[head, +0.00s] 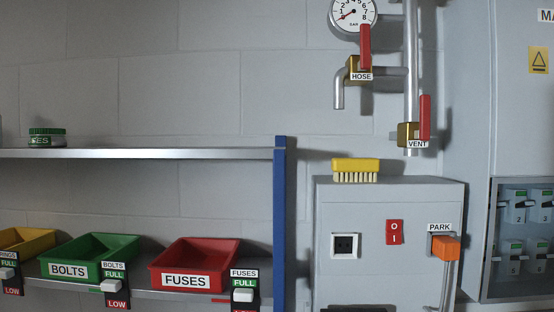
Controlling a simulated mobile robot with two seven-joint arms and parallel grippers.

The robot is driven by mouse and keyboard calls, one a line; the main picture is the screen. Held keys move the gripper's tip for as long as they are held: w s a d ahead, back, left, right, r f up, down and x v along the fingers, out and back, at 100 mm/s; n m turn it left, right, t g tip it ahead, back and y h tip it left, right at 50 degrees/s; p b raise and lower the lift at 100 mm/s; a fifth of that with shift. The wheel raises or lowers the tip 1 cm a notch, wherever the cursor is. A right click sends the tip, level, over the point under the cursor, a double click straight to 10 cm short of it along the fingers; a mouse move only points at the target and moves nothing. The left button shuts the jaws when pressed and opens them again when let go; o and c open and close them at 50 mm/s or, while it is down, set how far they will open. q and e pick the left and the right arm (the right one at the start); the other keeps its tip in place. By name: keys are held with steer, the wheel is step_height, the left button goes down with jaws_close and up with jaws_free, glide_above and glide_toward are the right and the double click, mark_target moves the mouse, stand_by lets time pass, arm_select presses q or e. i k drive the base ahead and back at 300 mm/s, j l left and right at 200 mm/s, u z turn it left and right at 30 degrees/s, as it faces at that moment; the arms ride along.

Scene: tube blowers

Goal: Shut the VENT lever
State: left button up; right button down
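The VENT valve (407,134) is brass and sits low on the vertical pipe at the right of the head view, with a white VENT label (417,144) on it. Its red VENT lever (425,117) points straight up, in line with the vertical pipe. Above and to the left is the HOSE valve (353,66), whose red HOSE lever (365,46) also points up. Neither of my grippers shows in the head view.
A grey cabinet (388,205) stands below, with a yellow brush (356,170) on top and an orange PARK piece (446,246) at its right. A pressure gauge (353,12) hangs above. A fuse panel (524,235) is at right. Shelves with bins fill the left.

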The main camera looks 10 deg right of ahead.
mark_target(424, 133)
steer(key=z, duration=1.25)
